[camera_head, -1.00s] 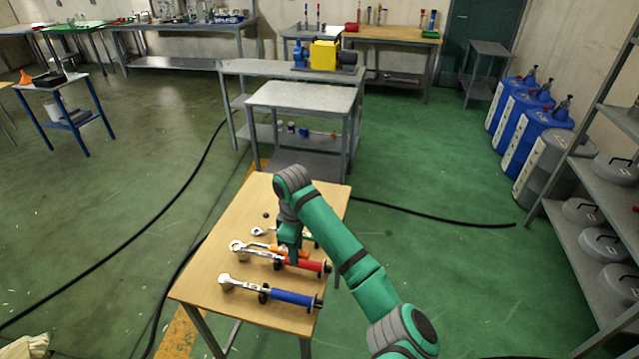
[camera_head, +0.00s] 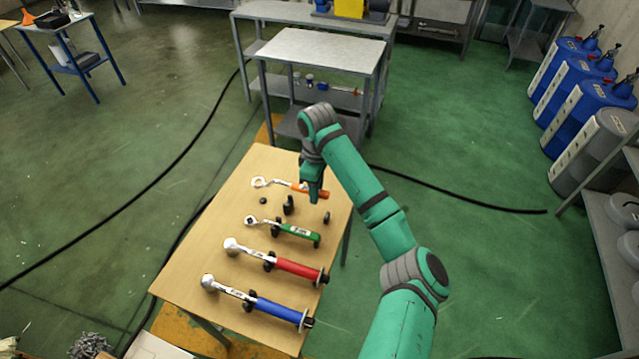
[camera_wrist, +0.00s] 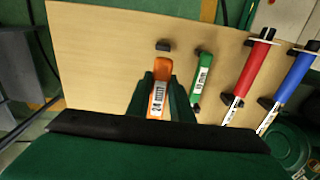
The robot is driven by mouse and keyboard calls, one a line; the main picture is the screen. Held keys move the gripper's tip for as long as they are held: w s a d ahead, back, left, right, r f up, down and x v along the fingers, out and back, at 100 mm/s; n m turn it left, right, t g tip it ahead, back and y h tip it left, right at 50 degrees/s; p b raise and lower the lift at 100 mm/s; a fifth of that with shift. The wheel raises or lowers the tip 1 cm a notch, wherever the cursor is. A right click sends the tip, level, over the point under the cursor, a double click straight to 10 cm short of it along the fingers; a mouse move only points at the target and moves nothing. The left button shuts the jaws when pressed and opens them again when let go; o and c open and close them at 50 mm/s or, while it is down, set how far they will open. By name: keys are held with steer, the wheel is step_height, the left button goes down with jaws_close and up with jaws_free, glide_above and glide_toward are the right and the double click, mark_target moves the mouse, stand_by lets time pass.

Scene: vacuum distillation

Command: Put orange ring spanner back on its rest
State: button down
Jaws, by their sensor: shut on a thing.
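The orange ring spanner (camera_head: 322,193) is held over the far part of the wooden table, its bright ring end (camera_head: 259,182) pointing left. My gripper (camera_head: 311,192) is shut on its orange handle; in the wrist view the handle (camera_wrist: 161,72), labelled 24 mm, shows between the fingers. Two black supports (camera_head: 288,205) (camera_head: 326,217) stand bare between the orange spanner and the green one, apparently its rest. In the wrist view a black support (camera_wrist: 163,45) lies just beyond the handle's end. The height of the spanner above the table is hard to tell.
The green spanner (camera_head: 297,231), the red tool (camera_head: 297,268) and the blue tool (camera_head: 277,310) lie on black supports nearer on the wooden table (camera_head: 195,250). A small black piece (camera_head: 263,201) stands left of the bare supports. A grey table (camera_head: 318,47) stands beyond.

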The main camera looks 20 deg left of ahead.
steer(key=shift+d, duration=0.1)
stand_by(0.3)
steer(key=shift+f, duration=2.9)
steer(key=shift+s+d, duration=0.1)
steer(key=shift+s, duration=0.05)
